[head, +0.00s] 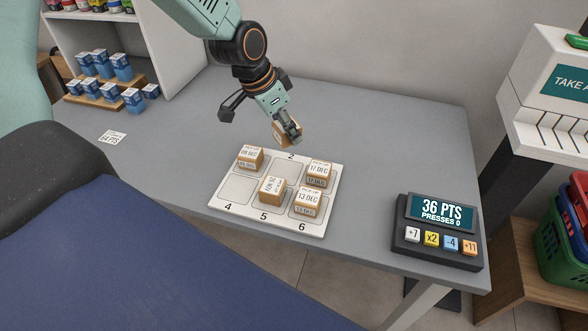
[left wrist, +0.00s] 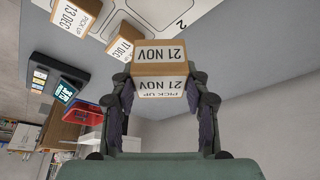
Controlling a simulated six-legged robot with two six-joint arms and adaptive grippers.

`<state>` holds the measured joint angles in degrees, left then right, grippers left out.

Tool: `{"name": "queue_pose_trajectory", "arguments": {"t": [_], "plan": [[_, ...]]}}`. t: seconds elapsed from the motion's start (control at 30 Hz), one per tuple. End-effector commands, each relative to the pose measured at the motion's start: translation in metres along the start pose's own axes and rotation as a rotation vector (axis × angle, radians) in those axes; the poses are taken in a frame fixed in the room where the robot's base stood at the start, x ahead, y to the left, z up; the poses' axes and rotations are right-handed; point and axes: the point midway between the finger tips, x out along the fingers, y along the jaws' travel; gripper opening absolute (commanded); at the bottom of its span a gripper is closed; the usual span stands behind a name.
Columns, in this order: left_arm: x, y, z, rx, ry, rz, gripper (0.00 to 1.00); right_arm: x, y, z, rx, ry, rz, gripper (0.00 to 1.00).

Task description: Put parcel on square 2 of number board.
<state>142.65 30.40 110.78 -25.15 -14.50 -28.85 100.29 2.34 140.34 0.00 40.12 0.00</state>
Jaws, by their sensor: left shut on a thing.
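My left gripper (head: 289,128) is shut on a small brown parcel (head: 281,137) with white labels. In the left wrist view the held parcel (left wrist: 160,70) reads "PICK UP 21 NOV" and sits between both fingers (left wrist: 165,100). It is in the air near the far edge of the white number board (head: 236,188), close to the printed 2. Square 2 (head: 284,169) looks bare. Other parcels stand on the board: 08 DEC (head: 249,157) on square 1, 17 DEC (head: 318,172) on square 3, 13 DEC (head: 308,201) on square 6, and a turned one (head: 271,191) on square 5. Square 4 is bare.
A points device (head: 438,230) showing "36 PTS" stands right of the board on the grey counter (head: 390,140). Blue-and-white boxes (head: 122,67) stand on wooden steps at the far left, near a small card (head: 112,137). A white ticket dispenser (head: 548,90) is at the right.

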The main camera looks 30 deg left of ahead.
Motion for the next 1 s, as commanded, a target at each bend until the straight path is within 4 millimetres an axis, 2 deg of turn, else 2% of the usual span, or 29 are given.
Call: {"name": "queue_pose_trajectory", "arguments": {"t": [0.17, 0.57, 0.7, 0.83, 1.0], "plan": [[0.002, 0.000, 0.005, 0.022, 0.001, 0.011, 0.08, 0.001, 0.000, 0.001, -0.001, -0.001, 0.000, 0.40], [0.054, -0.001, 0.027, 0.022, 0.000, 0.010, 0.08, 0.024, 0.000, 0.001, -0.001, -0.001, 0.000, 0.40], [0.076, 0.000, 0.036, 0.023, -0.001, 0.011, 0.08, 0.037, 0.000, 0.001, -0.001, -0.001, 0.000, 0.40], [0.089, -0.001, 0.040, 0.025, 0.000, 0.011, 0.08, 0.047, 0.000, 0.001, -0.001, -0.001, 0.000, 0.40], [0.093, -0.001, 0.041, 0.026, 0.002, 0.009, 0.08, 0.049, 0.000, 0.001, -0.001, -0.001, 0.000, 0.40]]}}
